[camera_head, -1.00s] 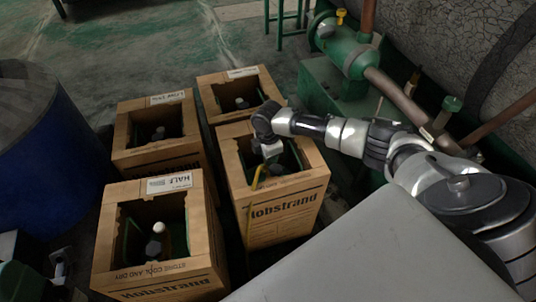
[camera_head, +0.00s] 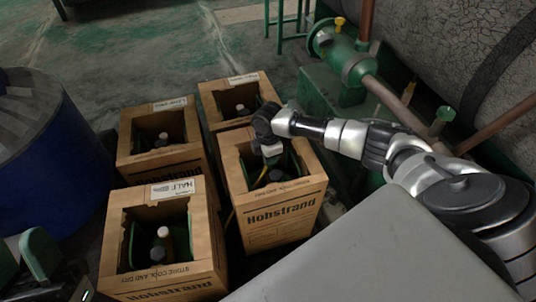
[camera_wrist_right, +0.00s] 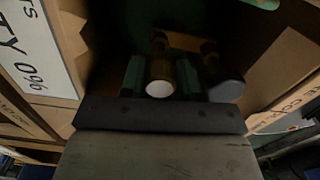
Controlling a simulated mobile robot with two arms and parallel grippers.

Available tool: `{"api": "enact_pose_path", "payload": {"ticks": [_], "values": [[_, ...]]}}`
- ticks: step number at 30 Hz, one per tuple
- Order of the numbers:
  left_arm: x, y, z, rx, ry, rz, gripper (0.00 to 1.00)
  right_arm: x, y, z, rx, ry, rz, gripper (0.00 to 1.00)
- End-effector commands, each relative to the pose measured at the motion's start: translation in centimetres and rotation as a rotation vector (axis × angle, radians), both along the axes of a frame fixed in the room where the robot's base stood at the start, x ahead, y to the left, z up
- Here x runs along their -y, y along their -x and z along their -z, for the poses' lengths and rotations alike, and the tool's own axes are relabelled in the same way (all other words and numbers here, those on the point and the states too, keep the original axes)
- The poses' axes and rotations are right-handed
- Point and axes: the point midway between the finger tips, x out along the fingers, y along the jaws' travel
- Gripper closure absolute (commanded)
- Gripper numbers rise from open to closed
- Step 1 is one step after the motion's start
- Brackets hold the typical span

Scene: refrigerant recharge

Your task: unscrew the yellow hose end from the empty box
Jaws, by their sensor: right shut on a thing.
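The empty box (camera_head: 282,210) is an open brown carton at centre right in the head view. Its white label, ending in "TY 0%", shows in the wrist view (camera_wrist_right: 35,45). My right gripper (camera_head: 270,152) reaches down into its opening. In the wrist view its green fingers (camera_wrist_right: 161,75) are shut on a brass fitting with a pale round end, which I take as the yellow hose end (camera_wrist_right: 160,88). A grey cap (camera_wrist_right: 226,90) sits beside it. The thin yellow hose (camera_head: 262,178) shows near the box's left rim. My left gripper (camera_head: 22,258) is open and empty at lower left.
A box labelled HALF (camera_head: 165,282) stands at front left. Two more open boxes stand behind, at left (camera_head: 165,160) and at the back (camera_head: 235,115). A blue drum (camera_head: 50,150) is at far left. Green pipework (camera_head: 345,55) lies behind my right arm.

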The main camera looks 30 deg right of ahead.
Motion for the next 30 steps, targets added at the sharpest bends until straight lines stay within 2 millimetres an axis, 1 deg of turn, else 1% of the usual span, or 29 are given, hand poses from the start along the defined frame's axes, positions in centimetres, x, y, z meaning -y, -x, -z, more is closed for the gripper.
{"api": "enact_pose_path", "payload": {"ticks": [15, 30], "values": [[0.2, -2.2, 1.4, -0.207, -0.063, -0.012, 0.57, 0.0, 0.0, -0.9, 0.000, 0.000, 0.000, 0.91], [0.3, -3.8, 3.4, -0.406, -0.120, -0.022, 0.57, 0.0, 0.0, -1.7, 0.000, 0.000, 0.000, 0.91]]}}
